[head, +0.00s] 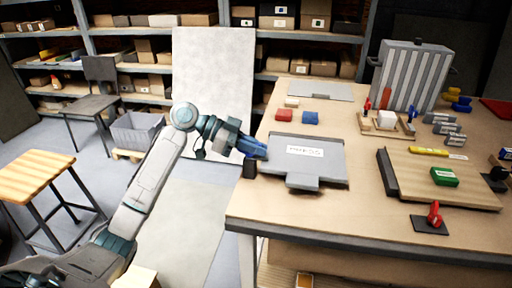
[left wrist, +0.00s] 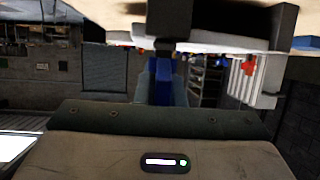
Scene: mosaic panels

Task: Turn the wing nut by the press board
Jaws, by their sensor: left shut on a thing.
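The grey press board (head: 318,166) lies flat near the left edge of the table, with a white label on it. My left gripper (head: 252,150) comes in from the left at the board's left side, over the table edge. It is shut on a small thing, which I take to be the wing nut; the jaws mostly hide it. In the left wrist view a blue upright shape (left wrist: 163,72) stands at the jaws, and I cannot tell how the nut is turned. A dark block (head: 249,168) sits just below the gripper. My right gripper is not in view.
Red (head: 284,115) and blue (head: 310,118) blocks lie behind the board. A wooden board (head: 455,165) with a green box (head: 445,177) lies to the right. A red-handled piece (head: 434,214) stands near the front edge. A stool (head: 40,175) stands left on the floor.

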